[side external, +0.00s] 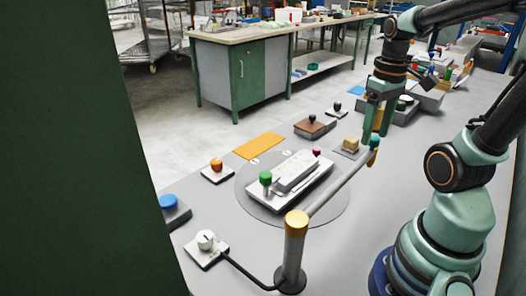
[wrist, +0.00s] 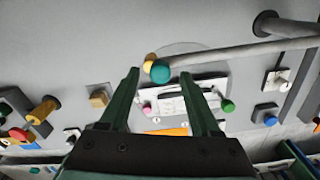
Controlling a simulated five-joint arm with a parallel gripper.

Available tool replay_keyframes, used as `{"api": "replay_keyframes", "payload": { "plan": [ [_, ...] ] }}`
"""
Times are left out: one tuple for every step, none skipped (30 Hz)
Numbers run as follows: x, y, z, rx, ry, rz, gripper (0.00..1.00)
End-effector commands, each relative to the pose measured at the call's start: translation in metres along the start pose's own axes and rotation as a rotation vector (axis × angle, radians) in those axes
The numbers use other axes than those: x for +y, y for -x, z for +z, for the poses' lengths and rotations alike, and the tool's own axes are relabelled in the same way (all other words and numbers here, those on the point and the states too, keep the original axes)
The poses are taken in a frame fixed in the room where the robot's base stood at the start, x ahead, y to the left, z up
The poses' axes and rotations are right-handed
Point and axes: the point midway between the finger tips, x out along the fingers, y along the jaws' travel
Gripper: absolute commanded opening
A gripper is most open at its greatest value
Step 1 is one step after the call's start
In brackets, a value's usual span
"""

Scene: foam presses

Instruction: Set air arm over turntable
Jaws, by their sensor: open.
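The turntable (side external: 246,194) is a flat grey disc bearing a pale block on a plate with green and pink knobs. The bar crosses the disc's right edge in the side view, with its knob end outside the disc. My gripper (side external: 378,131) is open at the knob end. In the wrist view the teal knob (wrist: 160,73) appears between the open fingertips; I cannot tell whether they touch it.
A white knob box (side external: 206,246) with a black cable, a blue-knobbed block (side external: 172,208) and an orange-knobbed plate (side external: 216,171) lie left. An orange pad (side external: 259,146), a brown block (side external: 314,127) and a tan block (side external: 351,146) lie behind the disc.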

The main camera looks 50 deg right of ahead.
Motion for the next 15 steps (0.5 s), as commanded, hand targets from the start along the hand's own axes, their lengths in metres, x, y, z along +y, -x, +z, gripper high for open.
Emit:
{"api": "replay_keyframes", "payload": {
  "plan": [
    [-0.0001, -0.0033, 0.0003, -0.001, 0.000, 0.000, 0.64],
    [-0.0001, -0.0046, 0.0003, -0.001, 0.000, 0.000, 0.64],
    [-0.0001, -0.0057, 0.0003, -0.001, 0.000, 0.000, 0.64],
    [-0.0001, -0.0064, 0.0002, 0.000, 0.000, 0.000, 0.64],
    [-0.0001, -0.0067, 0.0001, 0.000, 0.000, 0.000, 0.64],
    [-0.0001, -0.0070, 0.0001, 0.000, 0.000, 0.000, 0.64],
    [0.0000, -0.0071, 0.0000, 0.000, 0.000, 0.000, 0.64],
    [0.0000, -0.0070, 0.0000, 0.001, 0.000, 0.000, 0.64],
    [0.0000, -0.0070, 0.0000, 0.001, 0.000, 0.000, 0.64],
    [0.0000, -0.0069, 0.0000, 0.001, 0.000, 0.000, 0.64],
    [0.0000, -0.0069, 0.0000, 0.001, 0.000, 0.000, 0.64],
    [0.0000, -0.0068, 0.0000, 0.000, 0.000, 0.000, 0.56],
    [0.0000, -0.0068, 0.0000, 0.000, 0.000, 0.000, 0.45],
    [0.0000, -0.0068, 0.0000, 0.000, 0.000, 0.000, 0.33],
    [0.0000, -0.0067, 0.0000, 0.000, 0.000, 0.000, 0.18]
  ]
}}
